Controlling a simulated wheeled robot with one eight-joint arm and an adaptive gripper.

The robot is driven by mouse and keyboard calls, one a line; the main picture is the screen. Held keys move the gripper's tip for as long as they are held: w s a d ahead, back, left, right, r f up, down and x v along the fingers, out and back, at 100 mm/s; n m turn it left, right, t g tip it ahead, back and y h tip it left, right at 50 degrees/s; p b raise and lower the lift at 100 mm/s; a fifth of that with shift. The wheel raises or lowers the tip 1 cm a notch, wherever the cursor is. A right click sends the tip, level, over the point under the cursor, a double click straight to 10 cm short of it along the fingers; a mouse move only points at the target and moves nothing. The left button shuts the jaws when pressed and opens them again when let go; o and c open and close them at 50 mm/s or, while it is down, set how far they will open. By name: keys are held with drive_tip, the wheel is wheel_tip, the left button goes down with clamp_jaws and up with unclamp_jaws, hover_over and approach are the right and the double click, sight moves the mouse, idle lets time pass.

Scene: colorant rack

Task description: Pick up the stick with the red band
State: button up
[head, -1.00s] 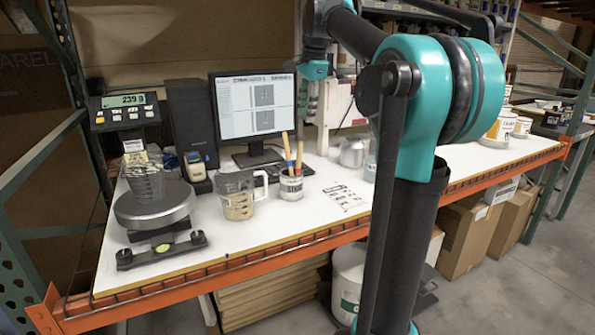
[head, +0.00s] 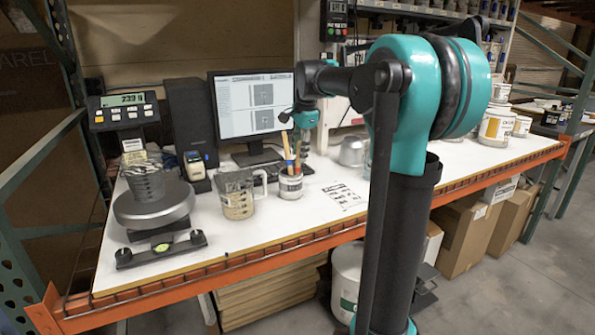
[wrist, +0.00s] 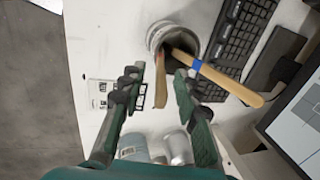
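The white cup (head: 291,186) stands on the bench with wooden sticks in it. In the wrist view the cup (wrist: 158,36) is beyond my fingertips, near the top. A stick with a blue band (wrist: 228,83) leans out of it to the right. Another wooden stick (wrist: 161,88) rises between my open fingers, with no finger visibly closed on it. My gripper (wrist: 158,72) is open and empty.
A clear measuring jug (head: 237,194) stands left of the cup. The monitor (head: 252,104) and keyboard (wrist: 236,40) are behind it. A metal can (head: 352,151) and a printed sheet (head: 341,195) lie to the right. A scale (head: 153,204) is at the left. The front of the bench is mostly clear.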

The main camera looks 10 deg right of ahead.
drive_tip(key=shift+x, duration=0.95)
clamp_jaws()
drive_tip(key=shift+r, duration=0.1)
